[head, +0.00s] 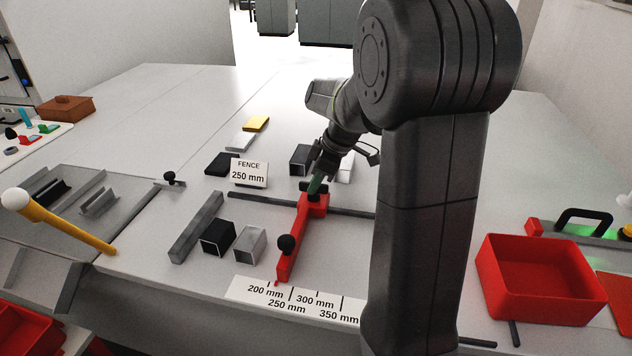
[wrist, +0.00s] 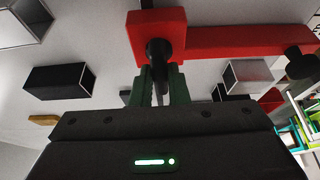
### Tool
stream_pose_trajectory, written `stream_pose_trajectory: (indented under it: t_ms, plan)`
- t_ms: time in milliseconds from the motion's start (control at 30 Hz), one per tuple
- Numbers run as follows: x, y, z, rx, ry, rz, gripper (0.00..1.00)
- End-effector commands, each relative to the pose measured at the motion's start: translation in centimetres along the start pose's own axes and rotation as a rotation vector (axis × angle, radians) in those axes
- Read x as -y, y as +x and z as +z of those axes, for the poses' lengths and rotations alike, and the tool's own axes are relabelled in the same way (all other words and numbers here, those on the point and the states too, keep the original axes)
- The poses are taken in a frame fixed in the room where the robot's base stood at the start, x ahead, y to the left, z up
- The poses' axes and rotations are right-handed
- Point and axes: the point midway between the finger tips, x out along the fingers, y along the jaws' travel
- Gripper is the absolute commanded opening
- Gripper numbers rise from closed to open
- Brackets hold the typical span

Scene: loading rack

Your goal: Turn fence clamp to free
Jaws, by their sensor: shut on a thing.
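The red fence (head: 304,222) sits on a dark rail (head: 258,202), its near end just above the scale strip (head: 262,291), by the 200 mm mark. A black ball knob (head: 286,242) stands on its near part. The black fence clamp (wrist: 157,52) is at the red block (wrist: 174,22) at the fence's rail end. My gripper (head: 315,186) comes down over that end. In the wrist view my gripper's green fingers (wrist: 159,82) are shut on the black clamp. In the head view my gripper partly hides the clamp.
A card (head: 248,172) reads "FENCE 250 mm". A long grey bar (head: 197,228), a black square tube (head: 217,237) and a grey square tube (head: 249,243) lie left of the fence. A red bin (head: 540,281) stands at right. A yellow lever (head: 72,228) is at left.

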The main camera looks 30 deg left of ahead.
Motion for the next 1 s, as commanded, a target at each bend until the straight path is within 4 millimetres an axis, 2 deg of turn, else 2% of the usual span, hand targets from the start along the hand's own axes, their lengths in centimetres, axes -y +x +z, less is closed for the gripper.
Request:
stream_pose_trajectory:
  t_ms: [233,267,367,733,867,1000]
  plan:
    - [0.0,-0.1,0.0,0.001,-0.002,0.001,0.0]
    - [0.0,-0.1,0.0,0.001,-0.002,0.001,0.18]
    - [0.0,0.0,0.0,0.0,-0.001,0.001,0.36]
    - [-0.1,-0.6,0.0,-0.001,0.0,0.003,0.36]
    - [-0.1,-2.5,-0.1,-0.002,0.0,0.005,0.36]
    - [-0.1,-5.7,0.0,-0.001,0.0,0.006,0.36]
